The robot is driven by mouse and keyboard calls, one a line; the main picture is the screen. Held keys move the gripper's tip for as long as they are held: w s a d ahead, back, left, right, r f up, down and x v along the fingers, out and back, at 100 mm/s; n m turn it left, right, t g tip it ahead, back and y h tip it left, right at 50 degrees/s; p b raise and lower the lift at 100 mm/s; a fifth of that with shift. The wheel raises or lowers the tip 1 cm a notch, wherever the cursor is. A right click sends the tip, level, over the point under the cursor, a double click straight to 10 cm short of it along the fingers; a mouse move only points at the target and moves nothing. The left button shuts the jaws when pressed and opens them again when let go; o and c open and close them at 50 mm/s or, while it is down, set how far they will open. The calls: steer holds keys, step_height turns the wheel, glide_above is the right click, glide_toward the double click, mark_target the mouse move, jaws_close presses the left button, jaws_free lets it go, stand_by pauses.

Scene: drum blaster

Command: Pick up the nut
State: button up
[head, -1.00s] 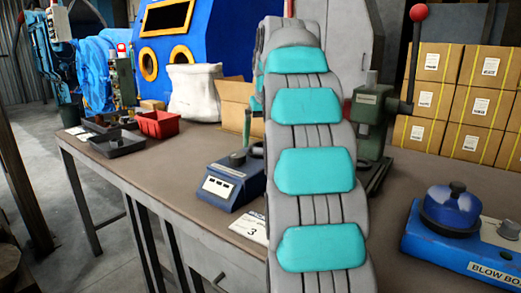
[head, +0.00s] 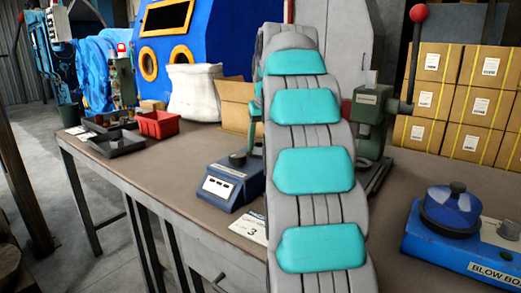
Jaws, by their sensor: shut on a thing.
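My own grey arm with teal pads rises through the middle of the head view and hides what lies straight behind it. My gripper is hidden behind the arm, so its fingers and anything between them cannot be seen. I cannot make out a nut for certain. Small dark pieces lie around the dark trays (head: 118,146) at the table's far left, too small to identify. A red bin (head: 158,124) stands beside them.
The brown workbench (head: 150,165) carries a blue device (head: 226,185), a number 3 card (head: 249,228), a white sack (head: 194,92), an open carton (head: 236,105) and a green press (head: 375,125). A blue blow-box unit (head: 460,235) is at right, before stacked cartons (head: 480,90). The left-middle bench is clear.

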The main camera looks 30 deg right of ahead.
jaws_close()
steer(key=shift+r, duration=0.1)
